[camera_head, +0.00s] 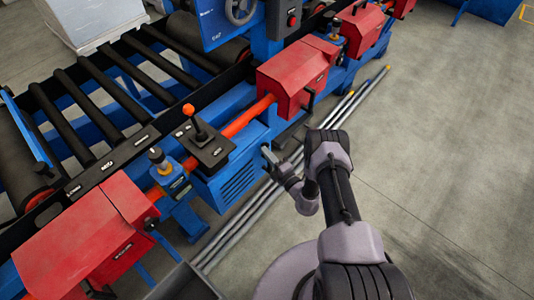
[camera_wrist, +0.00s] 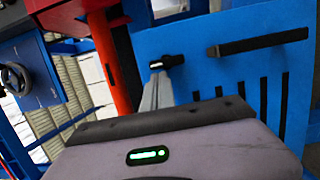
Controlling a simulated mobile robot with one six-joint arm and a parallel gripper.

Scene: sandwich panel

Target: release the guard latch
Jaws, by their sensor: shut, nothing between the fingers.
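My gripper (camera_head: 267,154) is shut and empty in front of the blue box (camera_head: 238,182) with the vent slots. In the wrist view the grey fingers (camera_wrist: 155,92) point at a blue panel (camera_wrist: 215,75). A small black knob-like part with a pale end (camera_wrist: 167,62) shows at the fingertips; I cannot tell whether they touch. A black bar (camera_wrist: 258,42) lies across the panel to its right. A small black handle (camera_head: 310,99) hangs at the side of the middle red guard (camera_head: 294,78), right of and above my gripper. I cannot tell which part is the guard latch.
A black control plate with an orange-topped lever (camera_head: 200,130) sits on the blue box. An orange-red bar (camera_head: 262,108) runs beside it to the guard. Black conveyor rollers (camera_head: 110,90) lie behind. Metal rods (camera_head: 325,128) lie along the machine's foot. The concrete floor (camera_head: 440,130) at right is clear.

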